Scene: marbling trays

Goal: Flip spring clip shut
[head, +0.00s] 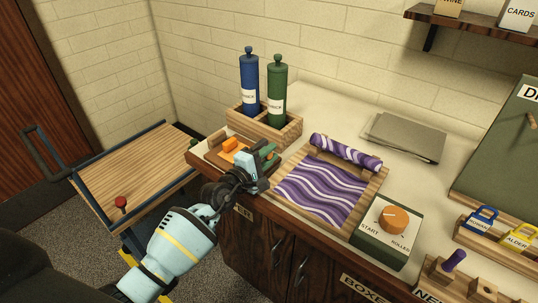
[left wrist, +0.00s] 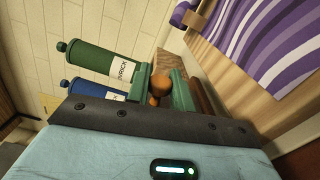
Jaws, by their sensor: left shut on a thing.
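My left gripper (head: 266,156) reaches in from the lower left, over the front edge of the counter beside a small wooden board (head: 211,152). An orange block-like part (head: 232,143) sits on that board; it may belong to the spring clip, but its form is unclear. In the left wrist view, the green fingers of my left gripper (left wrist: 163,88) are shut on a round orange-brown knob (left wrist: 162,83). Whether this knob is part of the clip cannot be told. The gripper hides much of the area around it. My right gripper is not in view.
A wooden holder (head: 284,137) with blue (head: 249,85) and green (head: 277,95) bottles stands behind. A tray with a purple marbled sheet (head: 320,190) lies close on the right. A dial box (head: 388,232) is farther right. A wooden-topped cart (head: 135,172) stands left.

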